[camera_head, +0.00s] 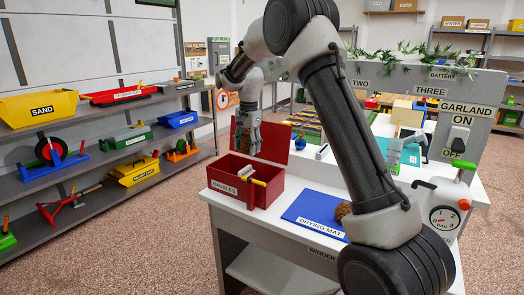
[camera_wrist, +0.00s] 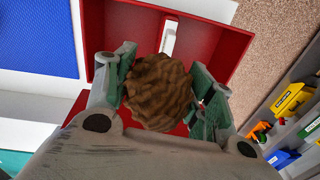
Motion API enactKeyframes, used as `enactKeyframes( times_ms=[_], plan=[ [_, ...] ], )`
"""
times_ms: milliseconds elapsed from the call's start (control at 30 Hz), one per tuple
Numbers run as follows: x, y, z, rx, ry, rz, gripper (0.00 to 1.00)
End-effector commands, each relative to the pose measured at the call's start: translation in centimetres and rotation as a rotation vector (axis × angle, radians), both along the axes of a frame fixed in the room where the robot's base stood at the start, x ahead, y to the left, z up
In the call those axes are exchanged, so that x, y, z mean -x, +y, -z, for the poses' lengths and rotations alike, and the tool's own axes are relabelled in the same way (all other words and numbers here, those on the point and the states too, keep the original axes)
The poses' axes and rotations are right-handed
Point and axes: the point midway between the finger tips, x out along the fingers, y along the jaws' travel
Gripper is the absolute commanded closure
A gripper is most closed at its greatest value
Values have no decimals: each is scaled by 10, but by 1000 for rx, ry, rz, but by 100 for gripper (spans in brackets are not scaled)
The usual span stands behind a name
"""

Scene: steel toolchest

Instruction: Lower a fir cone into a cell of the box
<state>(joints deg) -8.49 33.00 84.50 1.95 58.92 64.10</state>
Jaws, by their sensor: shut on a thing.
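In the wrist view my gripper (camera_wrist: 161,78) is shut on a brown, scaly fir cone (camera_wrist: 158,95), with green-grey finger pads on both sides of it. The cone is above the red box (camera_wrist: 101,28), which lies behind it and is partly hidden by it. In the head view my gripper (camera_head: 247,137) points down above the open red box labelled BAUBLES (camera_head: 228,191). I cannot make out the held cone there. A white divider-like piece (camera_head: 245,172) shows in the box. Another brown cone (camera_head: 342,211) sits on the blue drying mat (camera_head: 305,206), partly behind my arm.
A red upright panel (camera_head: 272,138) stands behind the box. A yellow piece (camera_head: 259,182) shows at the box's right side. Shelves with coloured bins (camera_head: 38,107) are at left. The bench front edge is near.

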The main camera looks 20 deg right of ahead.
Motion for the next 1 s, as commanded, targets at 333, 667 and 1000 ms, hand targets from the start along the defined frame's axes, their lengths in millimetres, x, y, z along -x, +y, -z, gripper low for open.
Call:
enactKeyframes(
  times_ms=[333,667,1000],
  plan=[
    [-57,42,12,0,0,0,66],
    [-77,56,16,-1,-1,1,66],
    [-77,56,16,-1,-1,1,66]
  ],
)
